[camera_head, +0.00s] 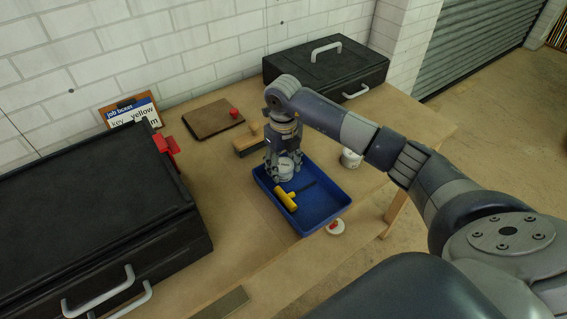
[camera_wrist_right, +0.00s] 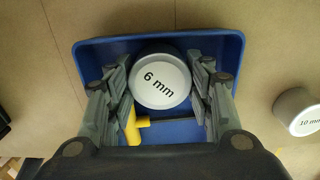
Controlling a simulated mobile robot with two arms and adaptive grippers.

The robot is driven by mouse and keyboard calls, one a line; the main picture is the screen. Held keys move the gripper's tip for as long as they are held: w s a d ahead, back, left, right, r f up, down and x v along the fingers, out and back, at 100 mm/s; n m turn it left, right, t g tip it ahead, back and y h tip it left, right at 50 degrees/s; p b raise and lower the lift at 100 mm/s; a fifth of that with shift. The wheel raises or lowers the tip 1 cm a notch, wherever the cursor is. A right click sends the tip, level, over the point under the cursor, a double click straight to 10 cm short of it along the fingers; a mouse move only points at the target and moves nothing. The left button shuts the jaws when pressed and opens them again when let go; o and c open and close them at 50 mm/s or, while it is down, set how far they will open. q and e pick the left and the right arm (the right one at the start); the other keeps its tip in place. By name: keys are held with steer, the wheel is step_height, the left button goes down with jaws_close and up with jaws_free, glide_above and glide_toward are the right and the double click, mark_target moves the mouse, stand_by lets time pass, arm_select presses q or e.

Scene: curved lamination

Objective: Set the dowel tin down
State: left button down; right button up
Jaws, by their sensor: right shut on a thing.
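The dowel tin (camera_head: 287,169), pale with a white lid, is held in my right gripper (camera_head: 281,174). In the right wrist view its lid reads "6 mm" (camera_wrist_right: 162,82) and the fingers are shut around its sides. Gripper and tin are at the back-left part of the blue tray (camera_head: 325,205); I cannot tell whether the tin touches the tray floor. A yellow-handled tool with a dark shaft (camera_head: 286,199) lies in the tray just in front of the tin. My left gripper is not in view.
A second tin, labelled "10 mm" (camera_wrist_right: 298,113), stands right of the tray. A white disc with a red mark (camera_head: 335,227) lies before it. A wooden brush (camera_head: 248,140) and brown board (camera_head: 213,118) lie behind. Black cases stand left (camera_head: 85,215) and at the back (camera_head: 325,70).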

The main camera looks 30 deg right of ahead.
mark_target(283, 164)
steer(key=shift+f, duration=0.15)
steer(key=o, duration=1.1)
steer(key=shift+r, duration=0.65)
steer(key=shift+r+b, duration=1.45)
steer(key=shift+r, duration=4.05)
